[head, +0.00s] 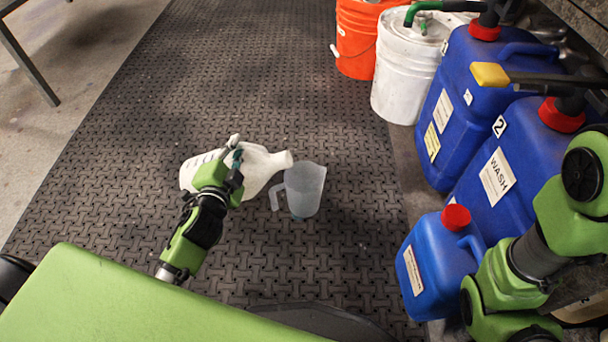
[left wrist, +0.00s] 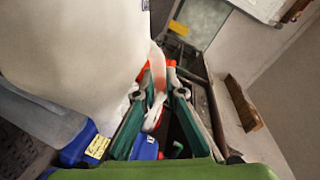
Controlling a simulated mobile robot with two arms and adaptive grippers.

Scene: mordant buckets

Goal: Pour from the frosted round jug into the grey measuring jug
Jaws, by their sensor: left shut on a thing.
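The frosted round jug (head: 262,168) is a whitish jug tipped onto its side in the head view, its neck pointing right. My left gripper (head: 236,156) is shut on its handle. In the left wrist view the pale jug body (left wrist: 75,45) fills the upper left, and the handle lies between the teal fingers (left wrist: 157,95). The grey measuring jug (head: 306,190) is translucent and upright just right of the held jug, its handle to the left. The held jug's mouth is at the measuring jug's upper left rim. I cannot make out a stream. My right gripper is not in view.
Blue canisters with red caps (head: 435,265) stand along the right. A white bucket (head: 405,70) and an orange bucket (head: 356,38) stand at the back right. The dark textured mat (head: 230,70) is clear behind the jugs.

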